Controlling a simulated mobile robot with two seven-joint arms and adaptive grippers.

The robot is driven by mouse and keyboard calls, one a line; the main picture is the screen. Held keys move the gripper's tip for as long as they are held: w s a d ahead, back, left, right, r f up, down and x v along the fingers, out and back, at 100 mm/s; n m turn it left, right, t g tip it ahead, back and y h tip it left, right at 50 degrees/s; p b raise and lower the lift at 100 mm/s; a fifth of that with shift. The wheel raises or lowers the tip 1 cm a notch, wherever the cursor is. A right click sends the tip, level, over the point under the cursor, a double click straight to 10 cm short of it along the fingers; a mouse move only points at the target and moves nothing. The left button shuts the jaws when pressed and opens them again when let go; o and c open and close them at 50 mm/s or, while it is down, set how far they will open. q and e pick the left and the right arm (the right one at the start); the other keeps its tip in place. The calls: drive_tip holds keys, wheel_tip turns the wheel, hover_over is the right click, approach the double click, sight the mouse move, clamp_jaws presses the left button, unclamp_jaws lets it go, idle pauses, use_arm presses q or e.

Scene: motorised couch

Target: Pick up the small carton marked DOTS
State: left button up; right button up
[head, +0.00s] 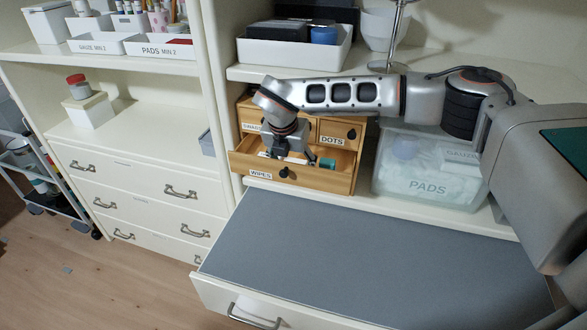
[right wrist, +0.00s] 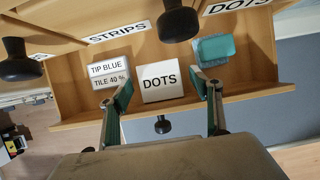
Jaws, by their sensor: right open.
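The small white carton marked DOTS (right wrist: 162,84) lies in the open lower drawer (head: 318,178) of a small wooden cabinet. My right gripper (right wrist: 163,90) is open above the drawer, with one finger on each side of the carton in the right wrist view. I cannot tell whether the fingers touch it. In the head view my right gripper (head: 286,152) hangs into the drawer and largely hides what lies under it. My left gripper is not in view.
In the drawer, a white box marked TIP BLUE (right wrist: 108,69) lies left of the carton and a teal-topped item (right wrist: 214,49) lies right. Closed drawers with black knobs, one labelled DOTS (head: 332,141), sit above. A clear PADS bin (head: 428,188) stands right. The grey surface (head: 370,250) in front is clear.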

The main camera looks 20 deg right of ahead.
drive_tip(key=c, duration=1.1)
drive_tip(key=shift+c, duration=0.2)
drive_tip(key=shift+r, duration=0.15)
